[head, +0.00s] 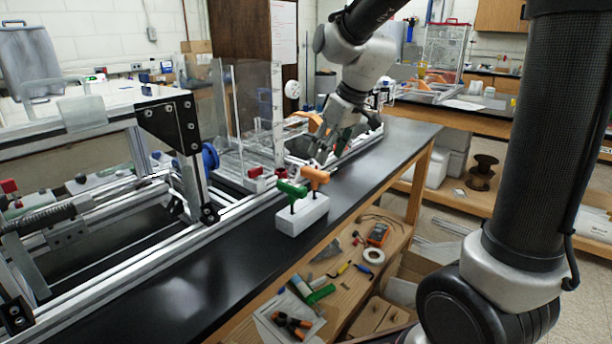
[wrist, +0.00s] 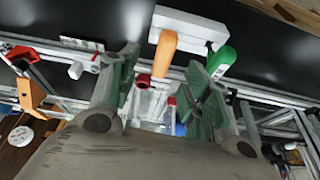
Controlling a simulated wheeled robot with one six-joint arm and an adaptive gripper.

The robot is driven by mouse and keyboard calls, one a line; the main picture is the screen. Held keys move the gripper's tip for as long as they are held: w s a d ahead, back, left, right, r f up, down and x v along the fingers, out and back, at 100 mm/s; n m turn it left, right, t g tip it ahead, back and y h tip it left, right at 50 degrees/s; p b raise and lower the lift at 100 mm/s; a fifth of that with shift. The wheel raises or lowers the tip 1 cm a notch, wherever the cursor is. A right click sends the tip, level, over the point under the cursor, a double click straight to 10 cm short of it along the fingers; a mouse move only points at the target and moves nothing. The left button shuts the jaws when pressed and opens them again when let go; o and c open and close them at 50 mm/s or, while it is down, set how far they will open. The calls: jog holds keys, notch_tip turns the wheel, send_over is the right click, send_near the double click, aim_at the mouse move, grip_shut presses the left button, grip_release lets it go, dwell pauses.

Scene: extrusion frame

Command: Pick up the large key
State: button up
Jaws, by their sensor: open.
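Two T-handle keys stand in a white block (head: 302,216) on the black bench, one with a green handle (head: 291,188) and one with an orange handle (head: 316,176). I cannot surely tell which is larger. My gripper (head: 318,152) is open and empty, just behind the block. In the wrist view, my gripper (wrist: 165,72) has its fingers spread wide. The orange handle (wrist: 165,52) shows between and beyond the fingertips, and the green handle (wrist: 221,60) lies beyond the right finger. The white block (wrist: 190,27) is at the top. The key shafts are hidden there.
An aluminium extrusion frame (head: 110,272) runs along the bench beside the block, with clear panels (head: 246,100) and a black bracket (head: 170,122). The bare black benchtop (head: 215,283) is free in front. A lower wooden shelf holds an orange meter (head: 378,234) and tools.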

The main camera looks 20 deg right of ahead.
aim_at(315, 170)
jog(key=shift+w+f+n, duration=0.1)
jog(key=shift+w+n, duration=0.05)
jog(key=shift+n, duration=0.25)
jog(key=x, duration=0.5)
jog(key=a+x, duration=0.1)
jog(key=x, duration=0.1)
jog(key=shift+f, duration=0.2)
grip_shut()
